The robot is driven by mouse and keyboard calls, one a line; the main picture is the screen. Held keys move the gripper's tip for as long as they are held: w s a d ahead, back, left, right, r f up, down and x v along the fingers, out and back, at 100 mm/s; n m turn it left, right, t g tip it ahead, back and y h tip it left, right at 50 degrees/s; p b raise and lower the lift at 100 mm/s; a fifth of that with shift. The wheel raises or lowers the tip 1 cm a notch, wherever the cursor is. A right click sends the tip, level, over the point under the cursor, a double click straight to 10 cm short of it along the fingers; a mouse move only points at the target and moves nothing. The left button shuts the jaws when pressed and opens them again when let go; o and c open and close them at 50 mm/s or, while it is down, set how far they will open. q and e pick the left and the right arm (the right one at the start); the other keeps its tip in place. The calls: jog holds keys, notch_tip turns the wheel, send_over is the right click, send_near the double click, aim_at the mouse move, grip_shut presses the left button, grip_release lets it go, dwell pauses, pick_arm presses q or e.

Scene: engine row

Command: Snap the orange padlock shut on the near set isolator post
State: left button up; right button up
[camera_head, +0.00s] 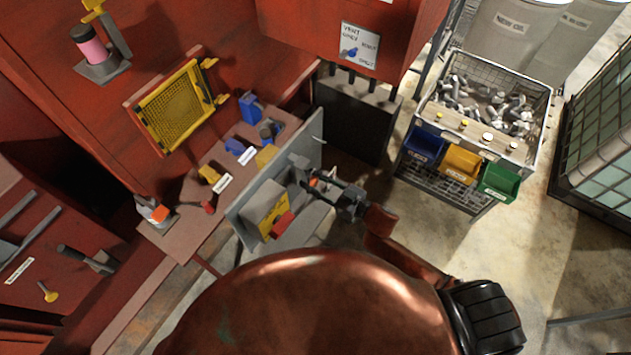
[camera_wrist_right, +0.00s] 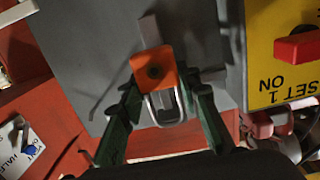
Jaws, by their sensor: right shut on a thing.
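The orange padlock (camera_wrist_right: 148,66) shows in the right wrist view with its silver shackle (camera_wrist_right: 166,112) between the green fingers of my right gripper (camera_wrist_right: 163,95). My right gripper is shut on the padlock. A grey bar (camera_wrist_right: 150,29) stands out just beyond the orange body, against a grey panel. I cannot tell whether the shackle is around any post. A yellow "SET 1 ON" plate (camera_wrist_right: 284,75) with a red switch (camera_wrist_right: 297,47) is to the right. In the head view my right gripper (camera_head: 322,183) is beside the grey isolator panel (camera_head: 247,199). My left gripper is out of view.
A brown bench (camera_head: 185,235) with blue and yellow parts runs behind the panel. A black box (camera_head: 352,120) stands beyond it. A wire trolley (camera_head: 535,150) with blue, yellow and green bins (camera_head: 498,182) is at right.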

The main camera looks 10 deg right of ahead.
jog(key=x, duration=0.4)
jog(key=shift+r, duration=0.15)
dwell(0.6)
jog(key=shift+w, duration=0.1)
dwell(0.4)
jog(key=shift+r+p, duration=1.2)
jog(key=shift+p, duration=0.1)
jog(key=shift+a+f, duration=0.1)
jog(key=shift+f, duration=0.45)
jog(key=o, duration=1.3)
